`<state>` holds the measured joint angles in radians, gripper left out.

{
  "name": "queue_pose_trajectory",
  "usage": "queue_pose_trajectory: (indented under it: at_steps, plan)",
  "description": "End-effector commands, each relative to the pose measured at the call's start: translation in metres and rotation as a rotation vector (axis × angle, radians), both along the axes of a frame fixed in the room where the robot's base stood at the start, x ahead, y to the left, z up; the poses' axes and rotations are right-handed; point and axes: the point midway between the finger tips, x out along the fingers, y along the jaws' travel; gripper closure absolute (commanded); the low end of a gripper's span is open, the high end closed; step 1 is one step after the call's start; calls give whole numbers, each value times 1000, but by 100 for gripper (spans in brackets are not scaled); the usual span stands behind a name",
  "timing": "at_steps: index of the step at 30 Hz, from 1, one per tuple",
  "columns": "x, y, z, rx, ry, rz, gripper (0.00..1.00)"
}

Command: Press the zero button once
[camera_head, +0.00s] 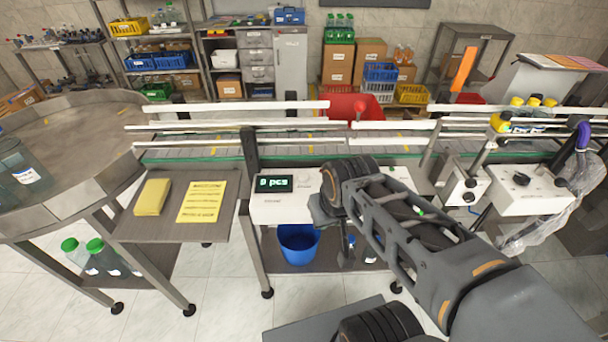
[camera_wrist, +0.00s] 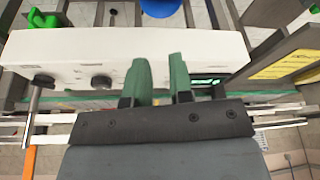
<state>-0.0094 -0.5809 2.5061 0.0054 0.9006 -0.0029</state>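A white control box (camera_head: 285,207) stands at the conveyor's front edge, with a lit display (camera_head: 273,184) that appears to read "0 pcs". My arm covers the box's right part in the head view. In the wrist view the box (camera_wrist: 60,48) spans the upper part, with dark knobs (camera_wrist: 102,81) left of my fingers and part of the green-lit display (camera_wrist: 205,82) to their right. My gripper (camera_wrist: 162,72) has two green fingers apart with nothing between them, over the box's face. I cannot make out the zero button; the fingers hide part of the panel. Contact cannot be told.
A side table (camera_head: 155,227) with a yellow pad (camera_head: 152,197) and a yellow note sheet (camera_head: 202,201) is left of the box. Conveyor rails (camera_head: 230,123) run behind it. A blue bucket (camera_head: 298,244) is below. Another white box (camera_head: 520,192) stands right.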

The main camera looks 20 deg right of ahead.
Motion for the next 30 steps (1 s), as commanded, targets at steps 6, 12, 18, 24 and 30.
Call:
queue_pose_trajectory:
  at_steps: [6,12,18,24,30]
  plan:
    - [0,0,0,0,0,0,100]
    - [0,0,0,0,0,0,100]
    - [0,0,0,0,0,0,100]
    - [0,0,0,0,0,0,100]
    - [0,0,0,0,0,0,100]
